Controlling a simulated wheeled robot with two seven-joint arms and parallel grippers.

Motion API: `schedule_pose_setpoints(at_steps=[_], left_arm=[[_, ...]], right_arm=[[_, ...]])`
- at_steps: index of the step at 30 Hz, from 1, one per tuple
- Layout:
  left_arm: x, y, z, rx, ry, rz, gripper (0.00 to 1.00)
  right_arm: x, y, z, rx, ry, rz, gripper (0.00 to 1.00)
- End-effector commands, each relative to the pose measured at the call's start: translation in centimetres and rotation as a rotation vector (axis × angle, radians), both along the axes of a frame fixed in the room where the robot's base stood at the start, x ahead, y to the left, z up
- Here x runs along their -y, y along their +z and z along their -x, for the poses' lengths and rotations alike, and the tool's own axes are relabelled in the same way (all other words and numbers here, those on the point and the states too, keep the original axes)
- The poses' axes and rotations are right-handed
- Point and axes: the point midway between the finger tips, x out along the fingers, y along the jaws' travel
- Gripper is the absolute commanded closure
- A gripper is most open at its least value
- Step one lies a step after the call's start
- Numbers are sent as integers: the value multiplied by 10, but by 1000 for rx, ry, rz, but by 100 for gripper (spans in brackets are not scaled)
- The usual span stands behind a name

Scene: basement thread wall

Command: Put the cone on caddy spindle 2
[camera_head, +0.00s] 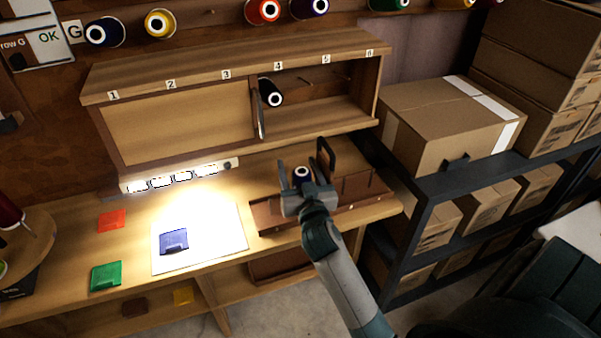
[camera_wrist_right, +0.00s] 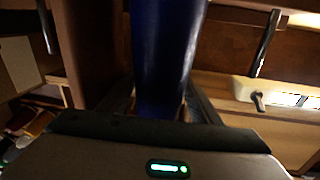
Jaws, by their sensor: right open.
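A dark blue cone (camera_head: 302,174) with a pale top stands at the brown caddy (camera_head: 268,212) on the bench. My right gripper (camera_head: 305,180) is open, with its fingers on either side of the cone. In the right wrist view the blue cone (camera_wrist_right: 168,50) rises between the open fingers of my right gripper (camera_wrist_right: 165,108). Whether the fingers touch it cannot be told. The cone's base and the spindle numbers are hidden or too small to read. My left gripper is out of view.
A cabinet (camera_head: 185,118) numbered 1 to 6 stands behind, with a dark cone (camera_head: 270,92) in its open part. A lit white mat (camera_head: 228,240) holds a blue packet (camera_head: 174,241). Shelves with cardboard boxes (camera_head: 450,118) stand close on the right.

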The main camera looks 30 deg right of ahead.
Motion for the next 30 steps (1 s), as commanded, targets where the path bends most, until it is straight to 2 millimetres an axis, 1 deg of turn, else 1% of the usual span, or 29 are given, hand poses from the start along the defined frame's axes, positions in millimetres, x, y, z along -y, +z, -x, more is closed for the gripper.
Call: schedule_pose_setpoints(at_steps=[5,11,17,24,30], left_arm=[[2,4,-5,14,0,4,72],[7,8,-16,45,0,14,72],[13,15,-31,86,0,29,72],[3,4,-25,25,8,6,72],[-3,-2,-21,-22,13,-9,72]], right_arm=[[0,0,0,0,0,0,42],[-9,-2,23,0,0,-2,42],[-22,-2,58,-1,0,-1,42],[-40,-3,104,-1,-1,-3,42],[-53,-2,138,-1,0,-1,42]])
